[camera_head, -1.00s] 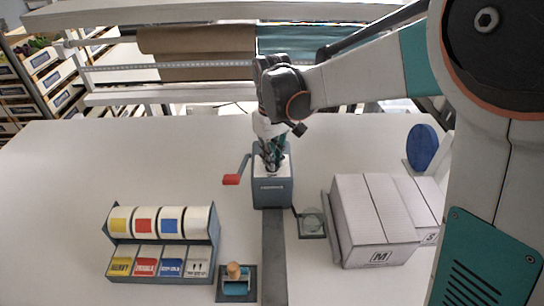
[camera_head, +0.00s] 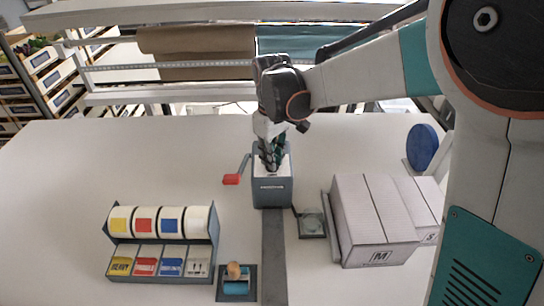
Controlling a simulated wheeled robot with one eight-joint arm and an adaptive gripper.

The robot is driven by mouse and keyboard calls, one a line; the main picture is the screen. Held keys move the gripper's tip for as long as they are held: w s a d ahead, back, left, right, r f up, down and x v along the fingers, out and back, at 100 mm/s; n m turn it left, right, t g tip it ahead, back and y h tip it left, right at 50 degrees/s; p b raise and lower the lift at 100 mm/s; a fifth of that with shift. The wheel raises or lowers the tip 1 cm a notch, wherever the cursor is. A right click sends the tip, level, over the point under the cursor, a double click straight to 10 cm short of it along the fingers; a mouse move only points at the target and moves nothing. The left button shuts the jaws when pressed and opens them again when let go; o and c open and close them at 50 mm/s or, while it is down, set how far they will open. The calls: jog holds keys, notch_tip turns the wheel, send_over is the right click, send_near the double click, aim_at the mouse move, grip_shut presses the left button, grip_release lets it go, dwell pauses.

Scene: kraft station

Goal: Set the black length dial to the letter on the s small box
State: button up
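The grey tape dispenser (camera_head: 272,192) stands mid-table with a crank and red handle (camera_head: 231,179) on its left. My gripper (camera_head: 270,165) points down at the top of the dispenser. Its fingers cover that spot, and I cannot tell whether they are open or shut. I cannot make out the black length dial; it may be hidden behind the fingers. The small box (camera_head: 430,215), marked S, stands at the right, partly behind a larger white box (camera_head: 378,225) marked M.
A rack of label rolls (camera_head: 160,279) with yellow, red, blue and white labels stands front left. A stamp or roller on a pad (camera_head: 237,285) sits beside it. A grey strip (camera_head: 273,250) runs forward from the dispenser. A blue disc (camera_head: 422,147) stands back right. The left table is clear.

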jog(key=shift+o, duration=0.7)
jog(key=shift+r, duration=0.1)
notch_tip(320, 180, up, 12)
